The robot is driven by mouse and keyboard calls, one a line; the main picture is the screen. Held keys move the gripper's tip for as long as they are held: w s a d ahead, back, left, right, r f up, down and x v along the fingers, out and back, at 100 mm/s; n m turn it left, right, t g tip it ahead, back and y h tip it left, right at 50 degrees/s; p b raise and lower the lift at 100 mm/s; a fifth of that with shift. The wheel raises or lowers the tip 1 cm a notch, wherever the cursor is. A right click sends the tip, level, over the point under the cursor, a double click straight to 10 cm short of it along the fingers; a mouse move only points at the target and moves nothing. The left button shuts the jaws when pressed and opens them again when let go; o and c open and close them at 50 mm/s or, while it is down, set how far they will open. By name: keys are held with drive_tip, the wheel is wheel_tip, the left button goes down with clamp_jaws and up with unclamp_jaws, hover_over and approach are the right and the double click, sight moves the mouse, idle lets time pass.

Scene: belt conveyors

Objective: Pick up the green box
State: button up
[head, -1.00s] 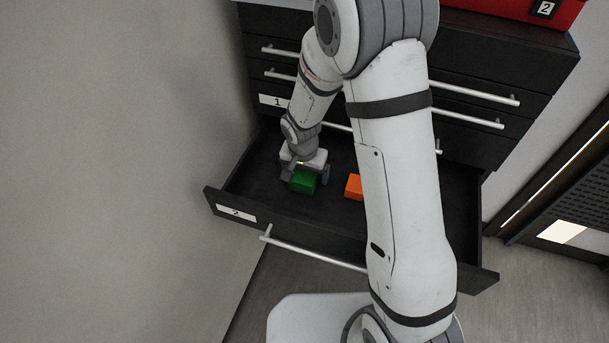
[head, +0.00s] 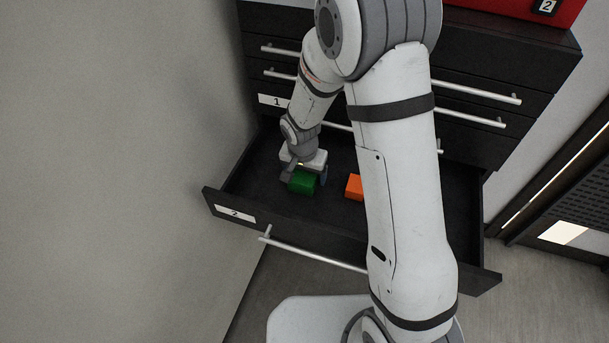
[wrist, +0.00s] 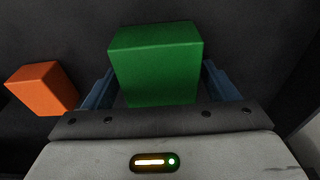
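The green box (head: 302,183) lies in the open drawer marked 2 (head: 330,238), towards its left side. My gripper (head: 306,177) is low over it, pointing down. In the wrist view the green box (wrist: 158,70) sits between the two blue fingers (wrist: 158,80), one on each side. Narrow gaps appear between the fingers and the box sides, so the gripper looks open around it. The undersides of the fingertips and the box's contact with the drawer floor are hidden.
An orange box (head: 354,187) lies in the same drawer to the right, partly behind my arm; it also shows in the wrist view (wrist: 43,88). Closed drawers with bar handles rise behind. A wall stands close on the left. A red case (head: 520,8) is on top.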

drive_tip(key=c, duration=0.9)
drive_tip(key=shift+c, duration=0.4)
drive_tip(key=shift+r, duration=0.1)
